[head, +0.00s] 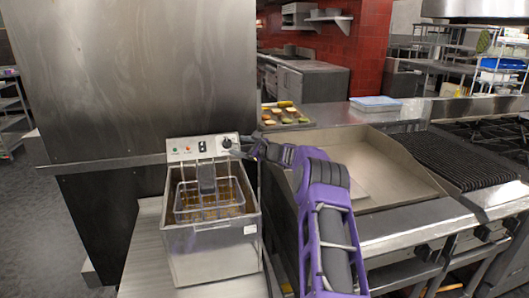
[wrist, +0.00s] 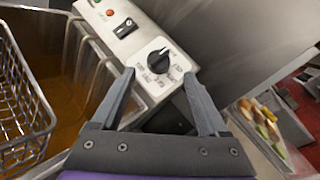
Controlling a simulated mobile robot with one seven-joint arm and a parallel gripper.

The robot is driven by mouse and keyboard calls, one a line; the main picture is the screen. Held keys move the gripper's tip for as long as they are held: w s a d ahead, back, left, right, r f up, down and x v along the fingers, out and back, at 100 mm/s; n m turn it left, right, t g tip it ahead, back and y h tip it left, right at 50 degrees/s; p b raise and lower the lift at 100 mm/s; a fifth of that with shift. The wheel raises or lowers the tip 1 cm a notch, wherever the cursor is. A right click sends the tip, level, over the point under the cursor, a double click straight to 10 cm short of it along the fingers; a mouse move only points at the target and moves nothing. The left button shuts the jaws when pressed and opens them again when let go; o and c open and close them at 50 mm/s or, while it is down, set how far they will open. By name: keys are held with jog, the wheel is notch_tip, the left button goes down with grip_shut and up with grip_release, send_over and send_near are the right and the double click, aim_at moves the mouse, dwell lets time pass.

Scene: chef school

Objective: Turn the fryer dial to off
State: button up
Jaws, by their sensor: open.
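The fryer (head: 212,248) is a steel box with a wire basket (head: 208,200) in brown oil, standing on a counter at the left. Its control panel (head: 190,149) rises at the back. The black fryer dial (wrist: 158,60) sits on the panel in the wrist view, with white markings around it. My gripper (wrist: 158,80) is open, its two grey fingers either side of the lower part of the dial's face in the picture, with nothing between them gripped. In the head view my gripper is at the panel's right end, where the dial (head: 227,143) is partly visible.
A black switch (wrist: 126,28) and a red light (wrist: 110,12) are on the panel. A tall steel cabinet (head: 130,80) stands behind the fryer. A griddle (head: 385,175) is to the right, and a tray of food (head: 285,114) lies behind my arm.

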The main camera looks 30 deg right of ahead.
jog(key=v, duration=1.2)
jog(key=shift+s+b, duration=0.25)
jog(key=shift+b, duration=0.1)
jog(key=shift+a+r, duration=0.1)
jog(key=shift+r, duration=0.05)
